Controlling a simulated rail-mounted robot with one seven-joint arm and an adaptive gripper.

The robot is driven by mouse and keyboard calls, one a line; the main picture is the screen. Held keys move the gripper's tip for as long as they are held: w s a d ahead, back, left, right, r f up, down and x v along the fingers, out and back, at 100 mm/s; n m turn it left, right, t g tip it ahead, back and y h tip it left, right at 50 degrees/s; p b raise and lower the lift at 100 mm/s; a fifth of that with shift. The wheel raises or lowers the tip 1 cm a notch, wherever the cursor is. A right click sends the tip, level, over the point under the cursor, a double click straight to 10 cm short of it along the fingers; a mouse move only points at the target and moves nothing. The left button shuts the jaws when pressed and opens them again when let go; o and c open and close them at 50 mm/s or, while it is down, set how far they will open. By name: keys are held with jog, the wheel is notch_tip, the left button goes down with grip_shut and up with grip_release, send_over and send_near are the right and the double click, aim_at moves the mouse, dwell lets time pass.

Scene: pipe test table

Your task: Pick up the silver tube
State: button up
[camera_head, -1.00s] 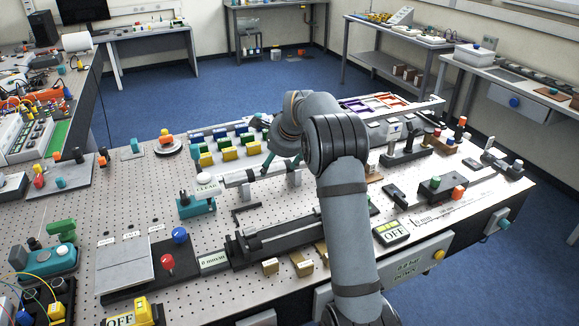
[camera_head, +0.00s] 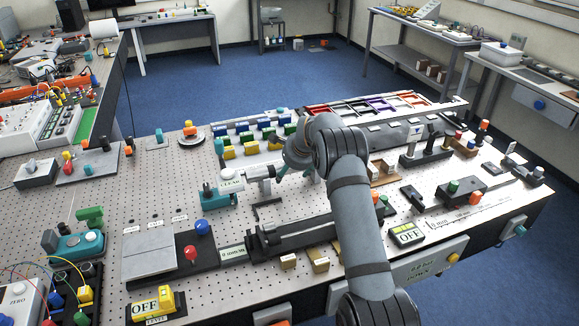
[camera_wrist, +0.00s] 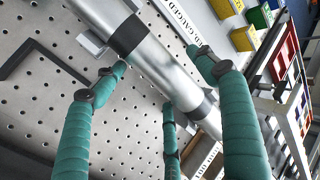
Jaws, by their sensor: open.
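The silver tube (camera_wrist: 160,62) runs diagonally across the wrist view, with dark bands around it. My gripper (camera_wrist: 160,75) has teal ribbed fingers and is open. One finger is at the tube's lower left side, one at its upper right side, and a third lies near the dark band at lower right. The tube is between the fingers. I cannot tell whether any finger touches it. In the head view my gripper (camera_head: 294,172) is over the tube.
Yellow, blue and green blocks (camera_head: 253,149) stand in rows behind the tube. A dark rail fixture (camera_head: 295,234) lies in front. Perforated plate (camera_head: 150,190) at left is partly clear.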

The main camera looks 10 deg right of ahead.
jog(key=shift+c, duration=0.6)
jog(key=shift+r, duration=0.1)
jog(key=c, duration=1.7)
jog(key=shift+o, duration=0.2)
jog(key=shift+w+r, duration=0.1)
